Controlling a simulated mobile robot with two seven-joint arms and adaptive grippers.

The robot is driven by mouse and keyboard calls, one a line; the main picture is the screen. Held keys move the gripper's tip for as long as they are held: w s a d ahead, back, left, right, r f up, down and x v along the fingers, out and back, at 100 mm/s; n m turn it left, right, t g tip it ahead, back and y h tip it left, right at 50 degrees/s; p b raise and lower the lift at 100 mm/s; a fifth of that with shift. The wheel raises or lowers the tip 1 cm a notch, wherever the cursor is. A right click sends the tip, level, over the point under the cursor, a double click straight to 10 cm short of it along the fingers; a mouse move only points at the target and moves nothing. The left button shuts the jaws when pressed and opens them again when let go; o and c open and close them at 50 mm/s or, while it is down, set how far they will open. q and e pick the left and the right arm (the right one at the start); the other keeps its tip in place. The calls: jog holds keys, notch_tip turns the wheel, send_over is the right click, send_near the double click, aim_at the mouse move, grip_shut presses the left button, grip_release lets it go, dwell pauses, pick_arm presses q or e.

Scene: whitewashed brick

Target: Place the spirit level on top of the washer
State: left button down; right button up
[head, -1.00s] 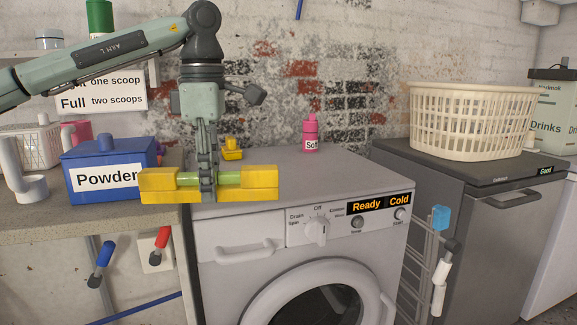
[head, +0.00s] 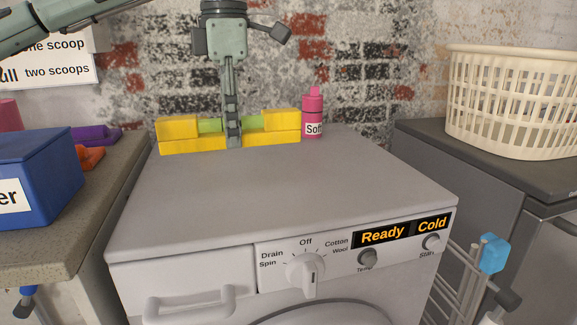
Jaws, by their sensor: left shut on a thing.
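The spirit level (head: 178,135) is a yellow bar with a green vial in its middle. My left gripper (head: 233,140) comes down from above and is shut on it at the vial. The level is roughly horizontal, over the back part of the washer's (head: 290,185) grey top. I cannot tell whether its underside touches the top. The washer's front panel reads Ready and Cold. My right gripper is not in view.
A pink bottle (head: 313,112) stands at the back of the washer top, close by the level's right end. A blue powder box (head: 40,175) is on the counter at left. A cream basket (head: 500,105) sits on the grey appliance at right. The washer top's front is clear.

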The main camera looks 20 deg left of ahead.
pick_arm(q)
send_over(298, 205)
jog(key=f, duration=0.6)
jog(key=shift+a, duration=0.2)
jog(key=shift+d+f, duration=0.1)
jog(key=shift+d, duration=0.1)
notch_tip(298, 205, down, 4)
jog(key=shift+f, duration=0.1)
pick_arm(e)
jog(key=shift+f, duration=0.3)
pick_arm(q)
jog(key=shift+f, duration=0.1)
jog(key=c, duration=1.5)
grip_release()
jog(key=shift+c, duration=0.2)
jog(key=o, duration=0.3)
jog(key=shift+o, duration=0.2)
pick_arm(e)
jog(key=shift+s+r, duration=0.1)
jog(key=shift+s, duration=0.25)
